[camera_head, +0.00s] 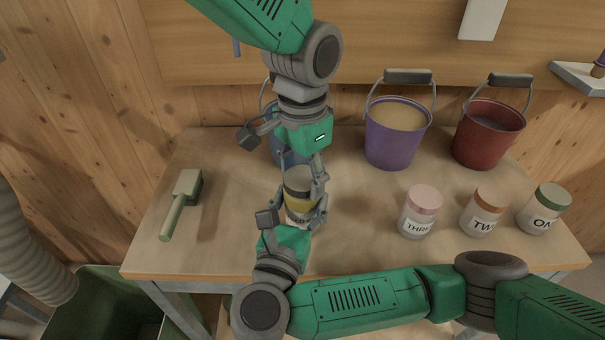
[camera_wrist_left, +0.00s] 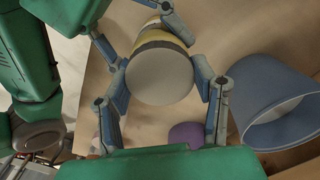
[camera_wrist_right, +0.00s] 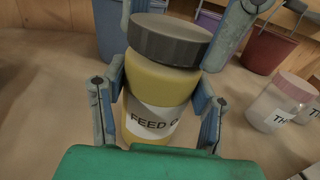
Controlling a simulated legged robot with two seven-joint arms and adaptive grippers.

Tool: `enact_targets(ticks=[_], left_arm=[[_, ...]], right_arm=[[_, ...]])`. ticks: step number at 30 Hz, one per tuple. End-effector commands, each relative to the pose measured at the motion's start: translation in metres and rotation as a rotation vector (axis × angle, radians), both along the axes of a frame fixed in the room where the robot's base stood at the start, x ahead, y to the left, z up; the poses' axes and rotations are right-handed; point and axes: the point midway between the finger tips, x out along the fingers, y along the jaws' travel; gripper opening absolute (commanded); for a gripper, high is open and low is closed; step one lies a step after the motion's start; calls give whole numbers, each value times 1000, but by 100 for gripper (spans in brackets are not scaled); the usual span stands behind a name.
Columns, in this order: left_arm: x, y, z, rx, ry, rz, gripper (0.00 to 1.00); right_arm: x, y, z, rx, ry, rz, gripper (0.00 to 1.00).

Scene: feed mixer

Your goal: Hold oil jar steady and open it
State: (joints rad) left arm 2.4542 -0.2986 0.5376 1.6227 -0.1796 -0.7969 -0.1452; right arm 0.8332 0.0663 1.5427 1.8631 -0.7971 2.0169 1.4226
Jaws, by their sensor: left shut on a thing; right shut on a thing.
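The oil jar (camera_head: 298,208) stands upright on the table with yellow contents and a white label, which reads "FEED O…" in the right wrist view (camera_wrist_right: 152,119). Its dark grey lid (camera_wrist_right: 170,39) sits on top and also shows as a pale disc in the left wrist view (camera_wrist_left: 160,77). My left gripper (camera_head: 302,177) reaches down from above, shut with its fingers on both sides of the lid. My right gripper (camera_head: 303,210) comes from the front, shut around the jar body. The fingers hide parts of the jar.
A blue bucket (camera_head: 276,150) stands close behind my left gripper. A purple bucket (camera_head: 392,145) and a red bucket (camera_head: 484,142) stand at the back right. Lidded jars THREE (camera_head: 417,222), TWO (camera_head: 479,220) and ONE (camera_head: 538,217) stand at right. A brush (camera_head: 182,204) lies at left.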

Motion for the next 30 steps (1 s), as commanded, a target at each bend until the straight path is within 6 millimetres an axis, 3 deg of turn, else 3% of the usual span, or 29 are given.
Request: enact_targets(ticks=[2, 3, 4, 14, 24, 30], left_arm=[[2, -1, 1, -4, -6, -1, 18], [2, -1, 1, -4, -6, -1, 66], [2, -1, 1, -4, -6, -2, 73], [1, 0, 4, -2, -3, -3, 73], [1, 0, 43, -2, -3, -4, 73], [-4, -3, 49, -6, 22, -133, 70]], right_arm=[[-1, 1, 0, -1, 1, 4, 0], [-1, 1, 0, 0, 1, 4, 0], [-1, 1, 0, 0, 1, 4, 0], [-1, 1, 0, 0, 1, 2, 0], [0, 0, 0, 0, 1, 1, 0], [0, 0, 0, 0, 1, 1, 0]])
